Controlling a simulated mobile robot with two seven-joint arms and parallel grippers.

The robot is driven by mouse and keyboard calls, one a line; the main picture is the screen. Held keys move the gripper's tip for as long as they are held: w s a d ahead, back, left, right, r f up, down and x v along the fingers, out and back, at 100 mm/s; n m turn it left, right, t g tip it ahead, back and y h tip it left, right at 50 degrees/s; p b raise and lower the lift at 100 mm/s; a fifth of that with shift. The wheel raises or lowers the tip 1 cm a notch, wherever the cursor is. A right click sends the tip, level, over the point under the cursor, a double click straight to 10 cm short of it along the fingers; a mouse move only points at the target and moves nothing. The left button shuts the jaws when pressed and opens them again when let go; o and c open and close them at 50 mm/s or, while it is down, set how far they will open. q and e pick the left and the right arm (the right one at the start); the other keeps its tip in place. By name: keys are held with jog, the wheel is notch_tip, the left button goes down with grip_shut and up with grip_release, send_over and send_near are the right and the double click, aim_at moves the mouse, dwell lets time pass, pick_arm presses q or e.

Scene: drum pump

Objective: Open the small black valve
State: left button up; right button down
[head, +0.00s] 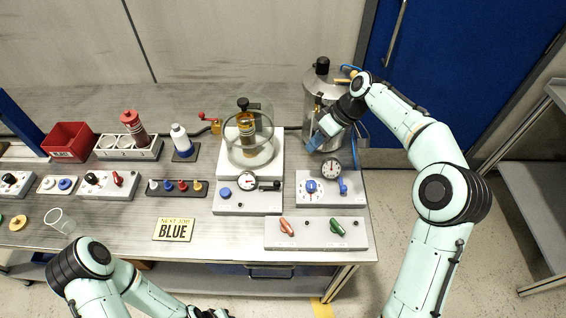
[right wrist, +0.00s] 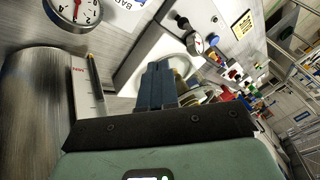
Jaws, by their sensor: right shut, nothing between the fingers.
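A small black valve handle (head: 269,186) shows on the grey block in front of the glass jar, just right of a white dial gauge (head: 247,181). I cannot tell from its look whether it is open. My right gripper (head: 314,142) is up and right of it, well apart, in front of the metal drum (head: 312,100). Its blue fingers are together and empty; they also show shut in the right wrist view (right wrist: 158,84). My left gripper (head: 210,313) is only partly in view at the bottom edge, and its fingers are cut off.
The glass jar (head: 238,152) stands between the valve block and the wall. A block with a blue knob (head: 312,187) and a dial (head: 332,168) lies below my right gripper. A panel with red and green handles (head: 337,228) is at the front. Bare table surrounds the yellow sign (head: 173,229).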

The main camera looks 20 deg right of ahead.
pick_arm(q)
jog(key=shift+s, duration=0.2)
pick_arm(e)
jog(key=shift+s, duration=0.25)
send_near(270, 186)
jog(key=w+d+f, duration=0.3)
jog(key=shift+s+a+f+b, duration=0.25)
jog(key=shift+s+a+b, duration=0.3)
jog(key=shift+s+a, duration=0.3)
jog(key=shift+s+a+f, duration=0.2)
jog(key=shift+s+a, duration=0.1)
jog(key=shift+a, duration=0.25)
pick_arm(q)
jog(key=shift+s+f, duration=0.55)
jog(key=shift+f, duration=0.2)
jog(key=shift+f, duration=0.15)
jog(key=shift+s+d+f+b, duration=0.15)
jog(key=shift+s+b, duration=0.05)
jog(key=shift+b, duration=0.1)
pick_arm(e)
jog(key=shift+s+m, duration=0.3)
jog(key=shift+m, duration=0.1)
